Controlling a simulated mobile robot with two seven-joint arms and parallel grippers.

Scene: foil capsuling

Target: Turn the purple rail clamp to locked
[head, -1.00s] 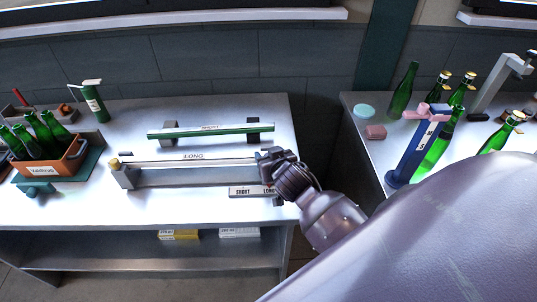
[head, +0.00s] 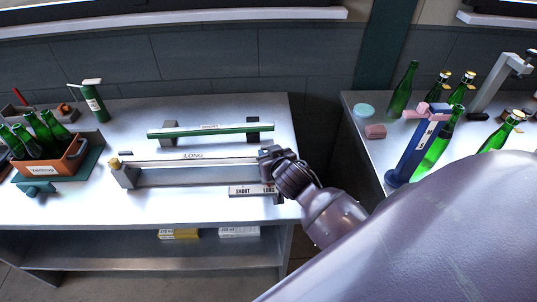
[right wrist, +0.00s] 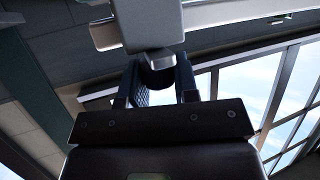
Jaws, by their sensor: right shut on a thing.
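The long rail (head: 200,162) lies across the left bench between end blocks, with a yellow knob (head: 114,162) at its left end. My right gripper (head: 268,154) is at the rail's right end and hides most of what is there. No clearly purple clamp shows. In the right wrist view my right gripper (right wrist: 160,85) is shut around a dark round knob (right wrist: 158,77) under a grey block (right wrist: 150,22). The knob's colour and turn are hard to judge. My left gripper is not in view.
A plate marked SHORT and LONG (head: 252,191) is at the front. A green bar (head: 210,131) lies behind the rail. An orange crate of bottles (head: 68,166) stands at left. Green bottles (head: 403,92) and a blue stand (head: 412,150) are on the right bench.

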